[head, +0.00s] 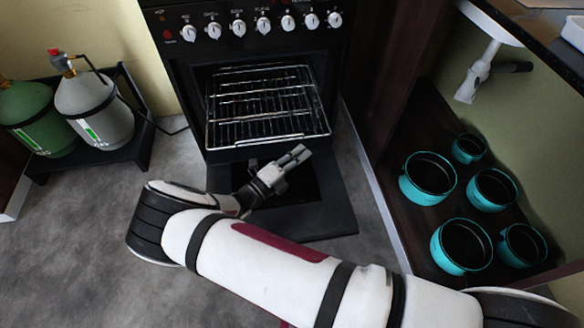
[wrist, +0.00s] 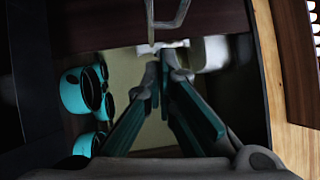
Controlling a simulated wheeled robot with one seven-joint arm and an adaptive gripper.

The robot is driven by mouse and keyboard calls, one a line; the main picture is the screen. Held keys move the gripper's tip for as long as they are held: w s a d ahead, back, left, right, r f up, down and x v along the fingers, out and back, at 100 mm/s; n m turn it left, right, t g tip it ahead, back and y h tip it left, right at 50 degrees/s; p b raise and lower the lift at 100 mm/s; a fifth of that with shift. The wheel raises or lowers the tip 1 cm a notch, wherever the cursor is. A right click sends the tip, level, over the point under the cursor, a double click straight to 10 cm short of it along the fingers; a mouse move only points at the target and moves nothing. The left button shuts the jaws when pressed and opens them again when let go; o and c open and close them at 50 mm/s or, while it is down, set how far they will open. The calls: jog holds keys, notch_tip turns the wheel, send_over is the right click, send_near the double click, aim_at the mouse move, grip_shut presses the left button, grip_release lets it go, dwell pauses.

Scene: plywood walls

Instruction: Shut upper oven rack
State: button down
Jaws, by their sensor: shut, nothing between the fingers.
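The black oven (head: 245,55) stands at the back middle with its door (head: 325,205) folded down open. A wire rack (head: 267,139) sticks out of the cavity over the door. Its layers of bars overlap, so I cannot clearly separate upper from lower rack. My gripper (head: 301,153) is shut and empty, above the open door and just in front of the rack's right front part; I see no clear contact. In the wrist view, my gripper's teal-padded fingers (wrist: 165,62) meet at the tips, and the rack is not recognisable there.
Several teal pots (head: 428,177) stand in an open cabinet on the right; some also show in the wrist view (wrist: 78,92). Two gas cylinders (head: 88,104) stand in a black holder at left. Grey floor (head: 80,230) is free at the left front.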

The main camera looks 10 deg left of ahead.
jog(key=shift+w+r, duration=0.15)
jog(key=shift+w, duration=0.8)
